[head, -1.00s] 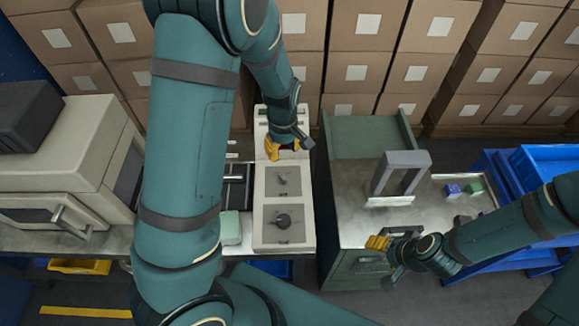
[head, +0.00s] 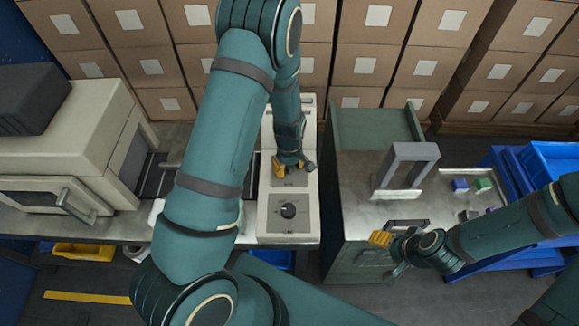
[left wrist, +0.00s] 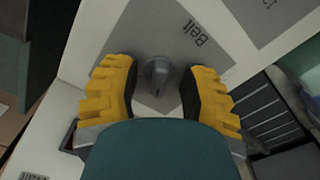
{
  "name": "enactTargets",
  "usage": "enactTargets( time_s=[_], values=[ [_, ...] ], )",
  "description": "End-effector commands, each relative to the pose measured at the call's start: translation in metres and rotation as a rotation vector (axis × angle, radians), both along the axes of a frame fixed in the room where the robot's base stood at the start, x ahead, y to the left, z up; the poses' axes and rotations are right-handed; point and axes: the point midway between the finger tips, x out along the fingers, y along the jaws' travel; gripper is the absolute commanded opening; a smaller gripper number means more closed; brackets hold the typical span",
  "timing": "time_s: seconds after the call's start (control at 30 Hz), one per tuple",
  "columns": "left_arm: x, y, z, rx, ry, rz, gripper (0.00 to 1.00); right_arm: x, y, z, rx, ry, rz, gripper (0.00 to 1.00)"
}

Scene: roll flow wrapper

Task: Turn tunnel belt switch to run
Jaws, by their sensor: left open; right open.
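The belt switch (left wrist: 157,74) is a grey rotary knob on a grey plate marked "Belt" (left wrist: 190,37) in the left wrist view. My left gripper (left wrist: 158,92) is open, with one yellow finger on each side of the knob and gaps on both sides. In the head view my left gripper (head: 293,170) is over the upper plate of the pale control panel (head: 265,222) and hides this knob. A second, dark knob (head: 288,210) sits on the nearer plate. My right gripper (head: 388,252) is open and empty at the front of the metal table.
A cream machine (head: 70,150) stands at the left. The metal table (head: 355,210) at the right carries a grey arch (head: 408,160) and small coloured blocks (head: 460,185). Blue crates (head: 550,165) are at the far right. Stacked cartons (head: 360,55) line the back.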

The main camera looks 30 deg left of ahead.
Motion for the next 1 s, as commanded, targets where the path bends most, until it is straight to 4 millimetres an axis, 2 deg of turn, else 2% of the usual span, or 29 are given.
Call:
enactTargets(
  time_s=[0.23, 0.27, 0.3, 0.4, 0.77, 1.0],
  values=[
    [0.0002, -0.0002, -0.0008, 0.0, 0.0, 0.0, 0.42, -0.0001, 0.0, 0.0, 0.0, 0.0, 0.0, 0.67],
    [0.0002, -0.0001, -0.0007, 0.0, 0.0, 0.0, 0.45, -0.0001, 0.0, 0.0, 0.0, 0.0, 0.0, 0.67],
    [0.0002, -0.0003, -0.0007, 0.0, 0.0, 0.0, 0.31, -0.0001, 0.0, 0.0, 0.0, 0.0, 0.0, 0.67],
    [0.0001, -0.0002, -0.0007, 0.0, 0.0, 0.0, 0.0, -0.0001, 0.0, 0.0, 0.0, 0.0, 0.0, 0.67],
    [-0.0002, -0.0002, -0.0011, 0.0, 0.0, -0.009, 0.0, -0.0001, 0.0, -0.0006, 0.0, 0.0, 0.0, 0.67],
    [-0.0008, -0.0001, -0.002, 0.0, 0.001, -0.089, 0.0, -0.0001, 0.0003, -0.0046, -0.001, 0.0, 0.0, 0.67]
  ],
)
